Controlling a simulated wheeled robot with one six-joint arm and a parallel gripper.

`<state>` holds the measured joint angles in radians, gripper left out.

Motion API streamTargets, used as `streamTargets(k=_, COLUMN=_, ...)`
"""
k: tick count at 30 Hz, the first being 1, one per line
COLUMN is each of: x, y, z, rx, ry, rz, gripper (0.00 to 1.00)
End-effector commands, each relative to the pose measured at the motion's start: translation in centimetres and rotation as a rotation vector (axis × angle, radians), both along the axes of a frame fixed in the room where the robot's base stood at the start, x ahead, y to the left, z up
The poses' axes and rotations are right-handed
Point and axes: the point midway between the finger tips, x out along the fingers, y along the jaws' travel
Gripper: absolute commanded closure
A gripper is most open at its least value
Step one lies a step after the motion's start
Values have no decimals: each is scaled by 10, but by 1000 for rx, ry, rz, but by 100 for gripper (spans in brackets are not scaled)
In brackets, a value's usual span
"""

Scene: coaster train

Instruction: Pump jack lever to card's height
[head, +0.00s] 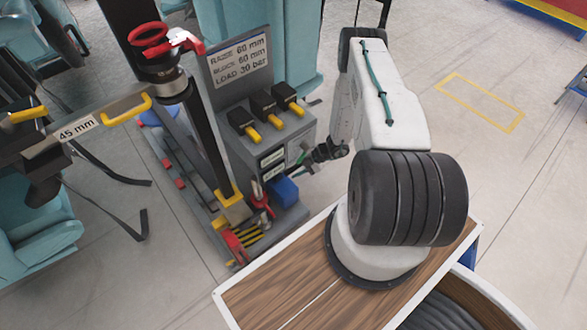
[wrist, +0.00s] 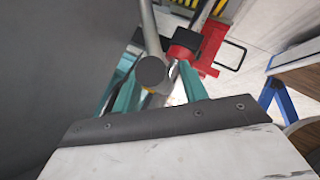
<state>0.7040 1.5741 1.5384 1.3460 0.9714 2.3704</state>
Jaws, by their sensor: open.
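The card (head: 238,60) reads "RAISE 60 mm, BLOCK 60 mm, LOAD 30 bar" and stands upright behind a grey box. A small red jack (head: 262,205) sits low by the car's end; its red body also shows in the wrist view (wrist: 185,42). A grey bar with a round end (wrist: 151,72), apparently the jack lever, points toward the wrist camera. My gripper (head: 318,153) is beside the grey box. In the wrist view its teal fingers (wrist: 158,75) are apart, with the bar's end between them. I cannot tell whether they touch it. The jack's lift height is not readable.
Three black blocks with yellow tabs (head: 265,107) sit on the grey box. A blue block (head: 284,192) lies close to the jack. A yellow-handled bar is labelled "45 mm" (head: 77,129). A wood-topped bench (head: 265,290) is in front.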

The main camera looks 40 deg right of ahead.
Motion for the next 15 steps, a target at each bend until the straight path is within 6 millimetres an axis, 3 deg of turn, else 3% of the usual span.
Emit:
streamTargets(k=9, x=1, y=1, z=-2, rx=-1, ry=-1, rz=-2, gripper=57)
streamTargets(k=13, x=1, y=1, z=-2, rx=0, ry=-1, rz=-3, gripper=93)
streamTargets(k=14, x=1, y=1, z=-2, rx=0, ry=-1, rz=-3, gripper=100)
streamTargets(k=15, x=1, y=1, z=-2, rx=0, ry=-1, rz=-3, gripper=100)
